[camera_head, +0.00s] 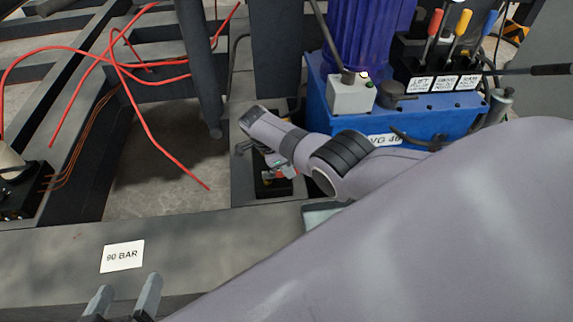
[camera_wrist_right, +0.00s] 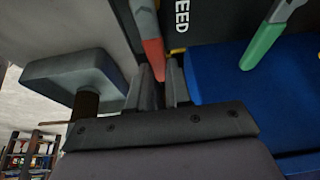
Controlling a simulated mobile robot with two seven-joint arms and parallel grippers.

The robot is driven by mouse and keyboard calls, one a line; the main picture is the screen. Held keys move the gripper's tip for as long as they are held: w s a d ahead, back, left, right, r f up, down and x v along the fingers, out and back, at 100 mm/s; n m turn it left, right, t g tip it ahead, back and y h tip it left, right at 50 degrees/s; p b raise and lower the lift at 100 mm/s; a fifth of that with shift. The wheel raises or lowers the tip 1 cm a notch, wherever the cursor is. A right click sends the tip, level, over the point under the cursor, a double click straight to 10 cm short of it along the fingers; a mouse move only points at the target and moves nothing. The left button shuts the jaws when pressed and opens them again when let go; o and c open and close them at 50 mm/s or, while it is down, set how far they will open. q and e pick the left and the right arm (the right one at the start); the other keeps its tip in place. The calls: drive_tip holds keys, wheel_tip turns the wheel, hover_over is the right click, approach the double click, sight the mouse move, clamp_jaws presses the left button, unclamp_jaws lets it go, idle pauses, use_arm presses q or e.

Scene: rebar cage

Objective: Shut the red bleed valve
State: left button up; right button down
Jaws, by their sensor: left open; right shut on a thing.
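The red bleed valve's lever (camera_wrist_right: 152,52) shows in the right wrist view, its red end running down between my right gripper's fingers (camera_wrist_right: 161,88). Part of the word on the dark plate behind it reads "EED". My right gripper (camera_head: 275,172) is shut on this lever. In the head view it is low beside the blue power unit, and its own wrist hides most of the valve. My left gripper (camera_head: 122,300) is open and empty at the bottom left, near the front beam.
A green-handled lever (camera_wrist_right: 264,44) stands right of the red one, by a blue surface (camera_wrist_right: 235,85). A grey block (camera_wrist_right: 75,70) is close on the left. The blue power unit (camera_head: 320,112), several coloured levers (camera_head: 458,30), loose red hoses (camera_head: 160,145) and a BAR label (camera_head: 122,256) surround the work.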

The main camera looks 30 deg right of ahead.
sight(279, 175)
use_arm(q)
drive_tip(key=shift+d, duration=0.1)
use_arm(e)
drive_tip(key=shift+s+m, duration=0.2)
drive_tip(key=shift+m, duration=0.1)
drive_tip(key=c, duration=1)
unclamp_jaws()
drive_tip(key=shift+c, duration=0.2)
drive_tip(key=shift+w+a+r, duration=0.1)
drive_tip(key=shift+a+r, duration=0.05)
drive_tip(key=shift+r, duration=0.15)
drive_tip(key=p+v, duration=0.3)
drive_tip(key=v, duration=0.3)
drive_tip(key=shift+w+r+p, duration=0.1)
drive_tip(key=shift+r+p, duration=0.2)
use_arm(q)
drive_tip(key=a, duration=0.1)
drive_tip(key=a+y, duration=0.1)
drive_tip(key=s+a, duration=0.1)
drive_tip(key=shift+r+m+y, duration=0.3)
drive_tip(key=shift+r+m, duration=0.1)
drive_tip(key=shift+s, duration=0.1)
use_arm(e)
drive_tip(key=shift+f, duration=0.1)
